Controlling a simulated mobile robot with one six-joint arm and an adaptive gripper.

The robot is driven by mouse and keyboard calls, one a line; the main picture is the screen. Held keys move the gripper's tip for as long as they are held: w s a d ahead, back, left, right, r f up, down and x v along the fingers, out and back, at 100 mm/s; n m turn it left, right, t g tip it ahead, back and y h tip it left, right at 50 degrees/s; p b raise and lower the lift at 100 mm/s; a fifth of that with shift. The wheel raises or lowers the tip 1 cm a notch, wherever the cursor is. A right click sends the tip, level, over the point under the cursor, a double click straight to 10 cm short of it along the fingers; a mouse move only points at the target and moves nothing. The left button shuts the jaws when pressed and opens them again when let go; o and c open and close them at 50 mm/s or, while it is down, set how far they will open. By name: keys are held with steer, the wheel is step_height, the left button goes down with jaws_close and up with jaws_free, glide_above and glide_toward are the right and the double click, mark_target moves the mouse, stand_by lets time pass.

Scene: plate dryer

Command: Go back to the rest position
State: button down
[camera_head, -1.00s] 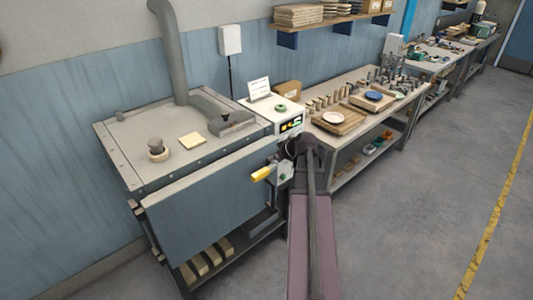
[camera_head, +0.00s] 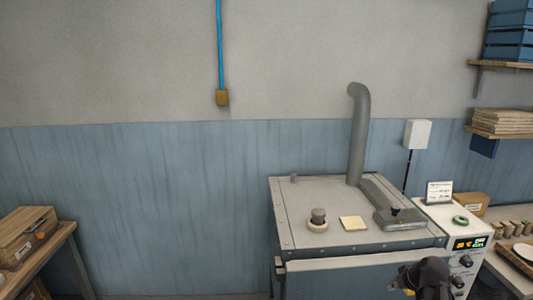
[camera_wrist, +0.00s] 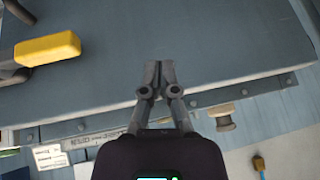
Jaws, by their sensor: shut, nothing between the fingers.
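My gripper (camera_wrist: 159,72) shows in the wrist view with its two fingers together and nothing between them. It is over the blue-grey door panel (camera_wrist: 215,45) of the plate dryer, apart from the yellow handle (camera_wrist: 48,48) at the upper left; I cannot tell whether the fingertips touch the panel. In the head view the dryer (camera_head: 335,235) stands at the lower right, its front cut off by the frame. A dark part of my arm (camera_head: 432,277) is in front of it; the fingers are not discernible there.
A control box (camera_head: 462,222) with a lit display adjoins the dryer's right side. A grey pipe (camera_head: 358,135) rises from its top. A wooden box (camera_head: 25,238) sits on a table at the left. Shelves with boards (camera_head: 502,121) hang at the right.

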steer(key=s+a+f+g+h+b, duration=0.1)
steer(key=s+a+f+g, duration=0.1)
steer(key=a, duration=0.6)
steer(key=s+a+f+g+b, duration=0.2)
steer(key=s+a+f, duration=0.1)
steer(key=a, duration=0.6)
steer(key=s+a+f+g+h+b, duration=0.1)
steer(key=s+a+f, duration=0.1)
steer(key=a, duration=0.6)
steer(key=shift+s+a+f+g+h, duration=0.2)
steer(key=shift+s+f+g+h, duration=0.15)
steer(key=shift+s, duration=0.4)
steer(key=shift+r, duration=0.1)
